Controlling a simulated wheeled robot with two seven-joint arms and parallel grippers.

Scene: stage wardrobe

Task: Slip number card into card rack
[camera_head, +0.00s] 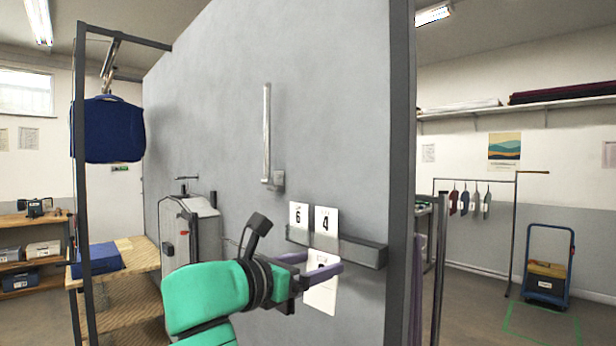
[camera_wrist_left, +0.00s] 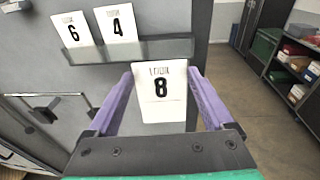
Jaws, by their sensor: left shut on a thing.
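The card rack (camera_head: 368,254) is a grey ledge on the grey wall panel; it also shows in the left wrist view (camera_wrist_left: 178,50). A white card 6 (camera_head: 299,217) and a white card 4 (camera_head: 326,222) stand upright in its left part. My left gripper (camera_head: 318,266) is shut on a white number card (camera_head: 321,296), below and in front of the rack. The left wrist view shows the number 8 on this card (camera_wrist_left: 161,103), between the purple fingers. Its top edge appears just below the rack's front edge. My right gripper is not in view.
The rack's right part is bare. A vertical metal bar (camera_head: 266,130) is on the panel above the rack, and a dark post (camera_head: 400,150) stands right of it. A grey case-like unit (camera_head: 190,230) and a wooden table (camera_head: 130,290) are at left.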

